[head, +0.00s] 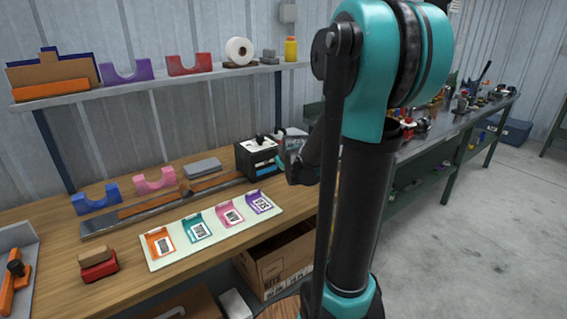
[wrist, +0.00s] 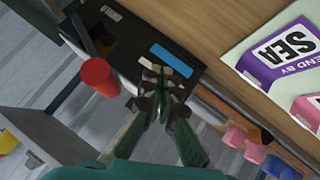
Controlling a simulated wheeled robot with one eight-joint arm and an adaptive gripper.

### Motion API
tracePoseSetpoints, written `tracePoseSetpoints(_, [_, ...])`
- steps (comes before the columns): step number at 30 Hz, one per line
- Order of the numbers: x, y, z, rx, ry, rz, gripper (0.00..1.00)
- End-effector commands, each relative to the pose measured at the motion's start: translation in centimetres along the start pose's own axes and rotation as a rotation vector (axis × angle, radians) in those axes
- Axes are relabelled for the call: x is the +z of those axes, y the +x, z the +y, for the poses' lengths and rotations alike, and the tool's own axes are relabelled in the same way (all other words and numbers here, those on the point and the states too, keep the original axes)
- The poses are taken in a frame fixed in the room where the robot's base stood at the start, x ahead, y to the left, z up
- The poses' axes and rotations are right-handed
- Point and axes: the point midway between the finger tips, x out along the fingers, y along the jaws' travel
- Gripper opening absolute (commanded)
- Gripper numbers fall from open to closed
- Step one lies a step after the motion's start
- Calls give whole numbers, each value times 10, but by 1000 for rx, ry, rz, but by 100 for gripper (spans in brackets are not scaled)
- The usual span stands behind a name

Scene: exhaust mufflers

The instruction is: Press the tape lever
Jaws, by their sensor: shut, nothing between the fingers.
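The tape dispenser (head: 257,158) is a black box with a pale top at the back of the wooden bench. In the wrist view its black top (wrist: 134,38) shows a blue strip (wrist: 171,59) and small white marks. A red cylinder (wrist: 98,76), which may be the lever's knob, sticks out at its left side. My gripper (wrist: 158,72) is shut and empty, with its fingertips over or against the dispenser near the white marks; I cannot tell whether they touch. The cylinder is left of the fingers and apart from them. In the head view my arm hides most of the gripper.
A pale board (head: 214,229) with several coloured label cards lies on the bench. Blue (head: 96,199) and pink (head: 154,181) cradles stand behind it, beside a long metal rail. A shelf (head: 160,82) runs above. A cardboard box (head: 275,262) is below the bench edge.

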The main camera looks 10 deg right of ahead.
Motion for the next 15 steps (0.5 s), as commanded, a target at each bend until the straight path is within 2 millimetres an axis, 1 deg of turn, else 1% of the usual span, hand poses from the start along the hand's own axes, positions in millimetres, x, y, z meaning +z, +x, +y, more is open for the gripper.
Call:
tracePoseSetpoints(1, [0,-8,-1,0,0,0,0])
tracePoseSetpoints(6, [0,-29,-2,0,0,1,0])
tracePoseSetpoints(12, [0,-48,-4,0,0,1,0])
tracePoseSetpoints(15, [0,-54,-4,0,0,1,0])
